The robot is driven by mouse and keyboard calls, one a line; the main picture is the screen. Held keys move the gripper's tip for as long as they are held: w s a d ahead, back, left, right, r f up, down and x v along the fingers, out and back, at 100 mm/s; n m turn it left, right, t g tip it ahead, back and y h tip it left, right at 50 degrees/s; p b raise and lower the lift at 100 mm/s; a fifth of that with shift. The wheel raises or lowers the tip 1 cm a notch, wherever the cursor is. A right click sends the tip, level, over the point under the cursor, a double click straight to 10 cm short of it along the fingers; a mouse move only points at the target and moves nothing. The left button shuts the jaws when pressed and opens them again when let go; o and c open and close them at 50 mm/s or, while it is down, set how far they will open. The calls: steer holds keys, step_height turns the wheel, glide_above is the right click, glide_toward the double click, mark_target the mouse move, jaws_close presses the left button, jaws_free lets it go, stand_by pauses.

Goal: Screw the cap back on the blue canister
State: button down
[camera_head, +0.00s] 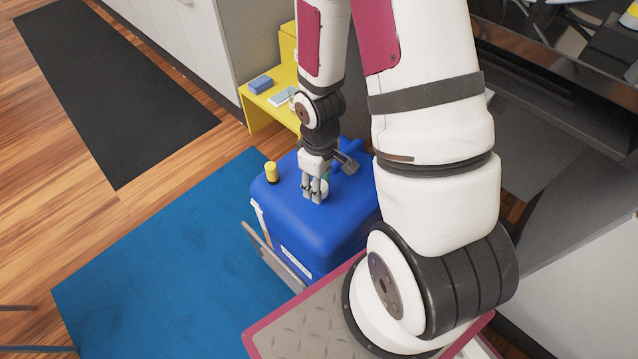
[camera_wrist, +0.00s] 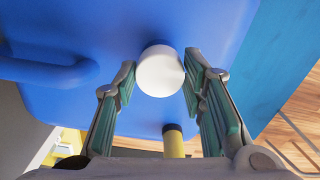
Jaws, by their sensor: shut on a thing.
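The blue canister (camera_head: 300,237) stands upright on the floor area below my arm, and its blue top (camera_wrist: 110,25) fills much of the wrist view. My gripper (camera_head: 314,194) points down at the canister's top. In the wrist view my gripper (camera_wrist: 160,78) has its green-padded fingers on either side of a round white cap (camera_wrist: 160,72), shut on it. The cap is at the canister's top; I cannot tell whether it is seated on the neck, which is hidden.
A small yellow-topped cylinder (camera_head: 271,172) stands on the canister's top, left of my gripper. A yellow stand (camera_head: 262,108) with small items is behind. A blue mat (camera_head: 170,265) lies left. A grey bar (camera_head: 272,255) runs along the canister's front.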

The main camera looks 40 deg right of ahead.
steer(key=m, duration=0.7)
steer(key=shift+b, duration=0.3)
steer(key=c, duration=0.9)
jaws_free()
steer(key=shift+c, duration=0.2)
steer(key=shift+r, duration=0.1)
step_height(320, 180, up, 12)
